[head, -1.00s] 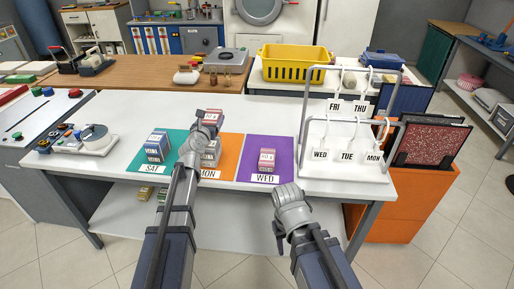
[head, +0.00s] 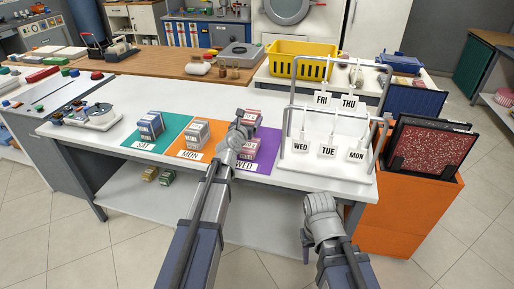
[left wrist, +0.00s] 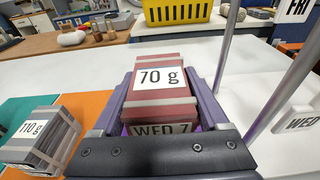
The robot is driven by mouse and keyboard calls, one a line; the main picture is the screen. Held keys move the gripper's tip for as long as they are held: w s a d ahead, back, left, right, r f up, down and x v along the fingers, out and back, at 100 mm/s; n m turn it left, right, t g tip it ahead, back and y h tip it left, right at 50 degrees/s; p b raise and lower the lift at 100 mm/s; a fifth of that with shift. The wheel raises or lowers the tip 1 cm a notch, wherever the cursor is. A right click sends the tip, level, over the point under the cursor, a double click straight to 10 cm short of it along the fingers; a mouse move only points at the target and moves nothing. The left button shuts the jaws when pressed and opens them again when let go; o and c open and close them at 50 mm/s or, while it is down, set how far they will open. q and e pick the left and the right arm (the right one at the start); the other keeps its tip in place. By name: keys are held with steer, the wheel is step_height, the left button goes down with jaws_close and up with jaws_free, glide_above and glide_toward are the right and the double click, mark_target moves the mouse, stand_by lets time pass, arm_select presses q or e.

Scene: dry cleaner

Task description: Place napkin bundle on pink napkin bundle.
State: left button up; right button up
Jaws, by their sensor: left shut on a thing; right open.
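My left gripper (head: 246,125) is shut on a red-pink napkin bundle (head: 252,115) over the purple WED mat. In the left wrist view the held bundle (left wrist: 158,100) sits between both fingers, with grey bands, a "70 g" label on top and a "WED 7" label on its near face. The pink napkin bundle (head: 249,145) stands on the purple mat (head: 268,142), below the held one and partly covered by my gripper. I cannot tell whether the two touch. My right gripper (head: 320,203) is open and empty, in front of the table edge.
A grey bundle (head: 196,133) stands on the orange MON mat and a blue bundle (head: 150,125) on the teal SAT mat. A white rack (head: 331,174) with day tags stands close right of the purple mat. A yellow basket (head: 298,65) is behind.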

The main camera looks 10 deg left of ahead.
mark_target(250, 145)
arm_select(q)
steer(key=shift+f+b, duration=4.95)
steer(key=shift+f, duration=0.05)
steer(key=shift+f, duration=0.15)
steer(key=o, duration=1.3)
steer(key=shift+c, duration=0.2)
steer(key=shift+r, duration=0.3)
steer(key=s, duration=0.4)
steer(key=s+r+p, duration=0.1)
steer(key=s, duration=0.7)
steer(key=shift+a+r+p, duration=0.25)
steer(key=shift+p, duration=0.15)
steer(key=shift+w, duration=0.1)
